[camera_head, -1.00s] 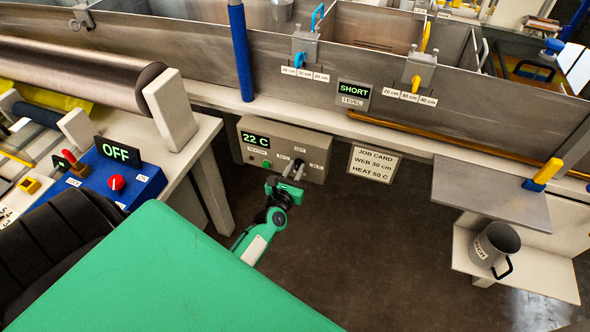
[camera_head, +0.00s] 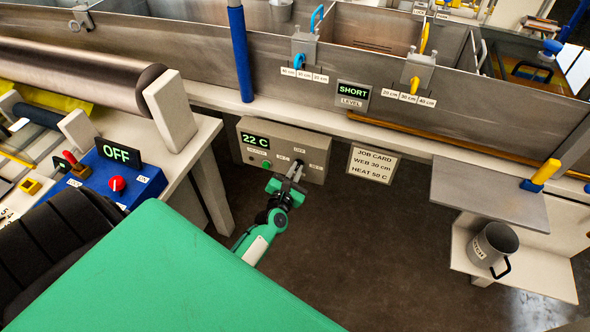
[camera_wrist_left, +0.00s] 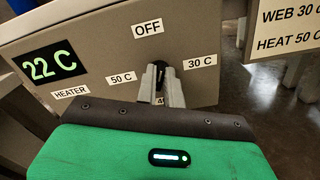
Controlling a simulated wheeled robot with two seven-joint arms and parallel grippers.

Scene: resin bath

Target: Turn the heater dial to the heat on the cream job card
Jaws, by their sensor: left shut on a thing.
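The heater box (camera_head: 260,133) is a grey panel below the bath, with a green display reading 22 C (camera_wrist_left: 50,63). Its black dial (camera_wrist_left: 160,66) sits among labels: OFF above, 50 C to the left, 30 C to the right, and one below mostly hidden by my fingers. My left gripper (camera_head: 294,170) is shut on the dial; the wrist view shows both fingers (camera_wrist_left: 160,88) at its sides. The dial's pointer is hard to make out. The cream job card (camera_head: 373,164), right of the box, reads WEB 30 cm, HEAT 50 C. My right gripper is not in view.
A blue control box (camera_head: 140,180) with a red knob and an OFF sign stands at left. A table leg (camera_head: 212,190) is left of the heater. A shelf (camera_head: 490,195) with a grey jug (camera_head: 493,245) is at right. The floor between is clear.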

